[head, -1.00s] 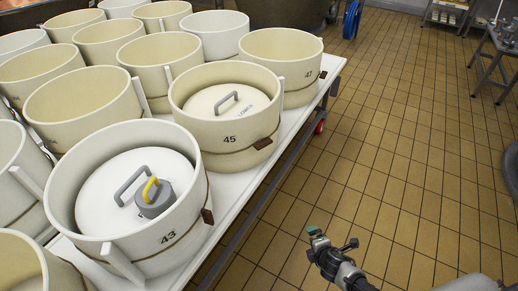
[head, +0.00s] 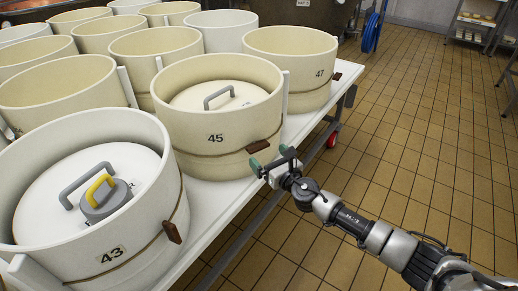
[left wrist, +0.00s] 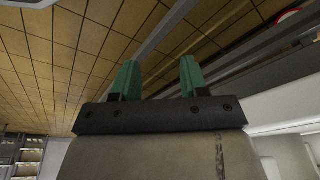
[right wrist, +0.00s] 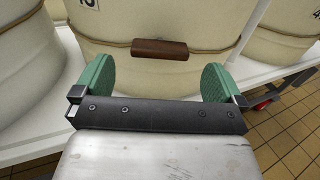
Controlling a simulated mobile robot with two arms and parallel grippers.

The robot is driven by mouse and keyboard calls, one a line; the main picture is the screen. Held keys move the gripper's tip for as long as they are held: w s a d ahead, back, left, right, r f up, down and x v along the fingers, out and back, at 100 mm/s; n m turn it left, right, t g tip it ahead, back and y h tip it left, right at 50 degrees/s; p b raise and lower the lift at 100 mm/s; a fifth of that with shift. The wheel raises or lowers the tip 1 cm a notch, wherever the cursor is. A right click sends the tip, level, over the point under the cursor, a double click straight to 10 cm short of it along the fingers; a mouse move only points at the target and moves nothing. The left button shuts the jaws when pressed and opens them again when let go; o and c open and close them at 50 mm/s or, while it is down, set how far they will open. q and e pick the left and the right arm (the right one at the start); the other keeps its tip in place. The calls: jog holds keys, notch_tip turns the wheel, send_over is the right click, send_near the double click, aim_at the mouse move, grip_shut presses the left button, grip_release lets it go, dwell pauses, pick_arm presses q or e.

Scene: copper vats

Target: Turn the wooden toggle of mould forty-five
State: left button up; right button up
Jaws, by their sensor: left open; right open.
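Mould forty-five (head: 205,120) is a cream round tub on the white table, with a lid inside it. Its brown wooden toggle (head: 262,145) sits on the cord around its wall, on the right side. In the right wrist view the toggle (right wrist: 160,49) lies level across the cord, just beyond my fingertips and between their lines. My right gripper (head: 270,161) is open and empty in front of the toggle; its green fingers also show in the right wrist view (right wrist: 158,80). My left gripper (left wrist: 159,78) is open and empty, seen only in the left wrist view.
Mould 43 (head: 150,225) stands nearer, with a grey weight (head: 105,200) on its lid and its own toggle (head: 172,232). Mould 47 (head: 290,75) stands beyond. The white table edge (head: 225,205) runs below the moulds. Tiled floor (head: 410,150) is open to the right.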

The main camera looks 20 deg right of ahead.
aim_at(261, 149)
jog(key=b+x, duration=0.1)
jog(key=x, duration=0.3)
jog(key=shift+w+f, duration=0.1)
jog(key=shift+w, duration=0.2)
jog(key=shift+w+a, duration=0.15)
jog(key=shift+w, duration=0.45)
pick_arm(q)
jog(key=v, duration=0.3)
jog(key=w+v, duration=0.1)
jog(key=v, duration=0.1)
jog(key=shift+r, duration=0.25)
pick_arm(e)
jog(key=c, duration=0.8)
